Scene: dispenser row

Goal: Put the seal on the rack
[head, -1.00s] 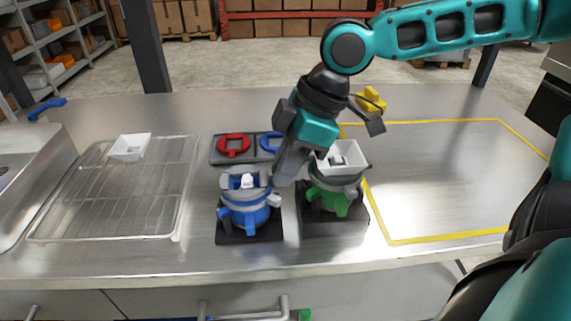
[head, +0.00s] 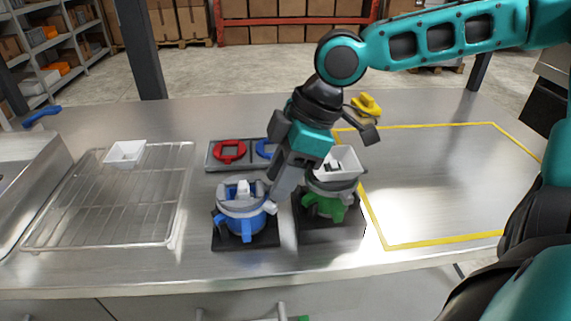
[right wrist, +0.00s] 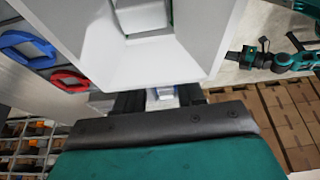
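The blue dispenser (head: 240,217) stands on a dark base, with a grey ring (head: 236,204) around its upper part. A red ring (head: 229,151) and a blue ring (head: 264,148), each with a tab, lie on a dark tray; they also show in the right wrist view, red (right wrist: 69,80) and blue (right wrist: 27,48). I cannot tell which piece is the seal. The wire rack (head: 110,213) lies at left. My right gripper (head: 276,197) points down beside the grey ring's right side; its fingers look apart, with something pale between them (right wrist: 164,96). My left gripper is not in view.
The green dispenser (head: 325,203) with a white hopper (head: 336,164) stands close right of my right gripper. Another white hopper (head: 125,153) sits at the rack's back. A yellow piece (head: 367,105) lies behind. The yellow-outlined area (head: 445,185) is bare.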

